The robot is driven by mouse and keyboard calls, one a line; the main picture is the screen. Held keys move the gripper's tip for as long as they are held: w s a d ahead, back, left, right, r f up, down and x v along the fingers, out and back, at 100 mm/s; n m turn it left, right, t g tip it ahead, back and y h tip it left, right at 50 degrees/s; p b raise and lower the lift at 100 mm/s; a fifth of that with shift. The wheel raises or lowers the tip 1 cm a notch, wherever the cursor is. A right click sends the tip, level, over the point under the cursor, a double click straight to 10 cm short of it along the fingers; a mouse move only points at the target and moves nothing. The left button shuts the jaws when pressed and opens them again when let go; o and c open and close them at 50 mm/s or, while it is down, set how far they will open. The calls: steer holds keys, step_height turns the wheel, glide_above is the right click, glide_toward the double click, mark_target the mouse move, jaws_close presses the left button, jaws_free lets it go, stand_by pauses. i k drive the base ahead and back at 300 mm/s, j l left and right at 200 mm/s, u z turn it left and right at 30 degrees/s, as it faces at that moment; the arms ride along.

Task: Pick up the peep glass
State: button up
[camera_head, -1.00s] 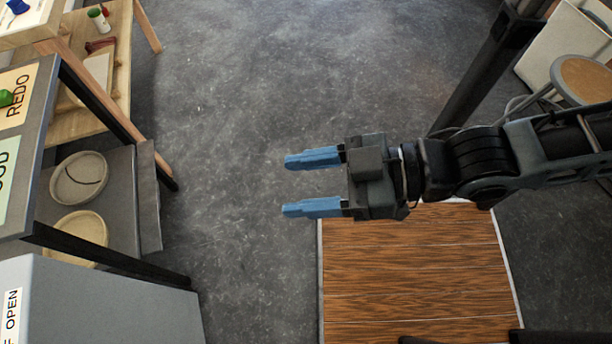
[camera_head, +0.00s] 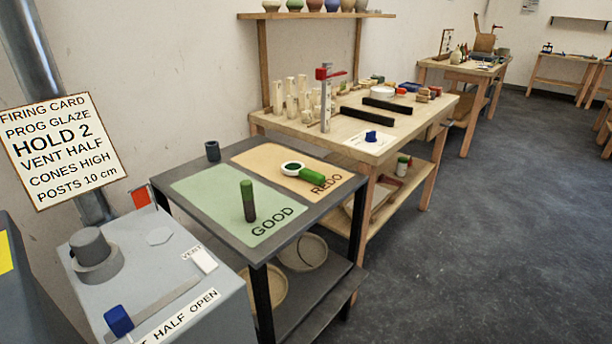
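What looks like the peep glass (camera_head: 293,168), a white ring around a dark lens with a green handle, lies flat on the orange REDO mat (camera_head: 268,160). The handle points to the right, toward the word REDO. A green and dark grey cylinder (camera_head: 248,202) stands upright on the green GOOD mat (camera_head: 205,190), to the left of the glass. Both mats lie on a dark grey table (camera_head: 318,212). My gripper is out of the head view now.
A grey kiln control box (camera_head: 190,268) with knob and blue slider stands at front left. A small dark cup (camera_head: 212,150) sits at the table's back edge. A wooden workbench (camera_head: 440,110) with a red-topped post (camera_head: 326,98) stands behind. Floor at right (camera_head: 470,240) is clear.

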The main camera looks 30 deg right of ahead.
mark_target(291, 167)
steer(key=i+l+z, duration=0.25)
steer(key=i+l, duration=0.25)
steer(key=i+l+z, duration=0.3)
steer(key=i+l, duration=0.2)
